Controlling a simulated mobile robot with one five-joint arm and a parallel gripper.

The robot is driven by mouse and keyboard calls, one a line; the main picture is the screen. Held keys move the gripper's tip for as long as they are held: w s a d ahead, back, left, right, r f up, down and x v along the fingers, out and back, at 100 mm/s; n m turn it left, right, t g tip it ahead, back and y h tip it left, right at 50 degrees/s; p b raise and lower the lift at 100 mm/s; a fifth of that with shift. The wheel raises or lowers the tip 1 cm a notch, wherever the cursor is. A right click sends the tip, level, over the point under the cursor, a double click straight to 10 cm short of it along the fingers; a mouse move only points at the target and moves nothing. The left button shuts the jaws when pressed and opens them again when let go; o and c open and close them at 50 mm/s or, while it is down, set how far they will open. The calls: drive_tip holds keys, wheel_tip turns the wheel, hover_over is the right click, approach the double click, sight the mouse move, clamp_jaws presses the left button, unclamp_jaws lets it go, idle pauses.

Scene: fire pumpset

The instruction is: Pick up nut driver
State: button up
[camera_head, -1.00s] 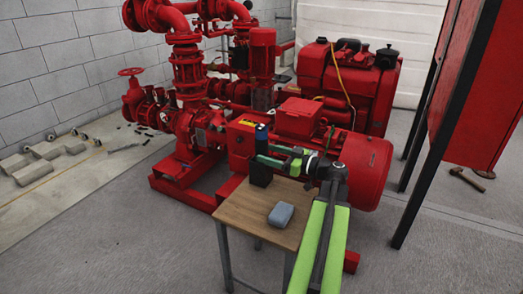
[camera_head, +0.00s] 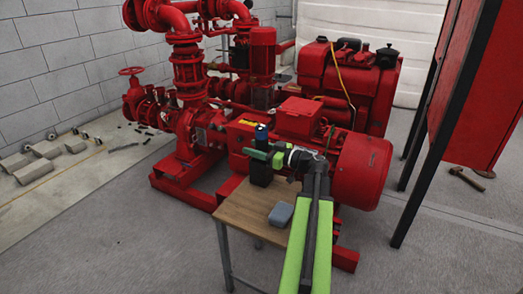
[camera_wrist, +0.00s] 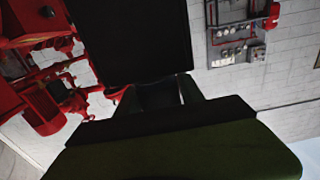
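A tool with a blue handle (camera_head: 261,132), which I take for the nut driver, stands upright in a black holder (camera_head: 261,175) on a small wooden table (camera_head: 234,212). My gripper (camera_head: 262,156), with green fingers, comes in from the right at the height between blue handle and holder. It overlaps them in the head view, so I cannot tell whether it touches the tool. The finger gap is not clear there. In the wrist view my gripper (camera_wrist: 160,97) shows as dark green and black parts, with a large black shape above. The tool is not recognisable there.
A grey-blue block (camera_head: 281,214) lies on the table in front of the holder. A large red pumpset (camera_head: 300,118) stands close behind the table. A red cabinet on black legs (camera_head: 480,90) stands at the right. The floor at the front left is clear.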

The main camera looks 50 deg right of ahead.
clamp_jaws()
drive_tip(key=shift+r, duration=0.15)
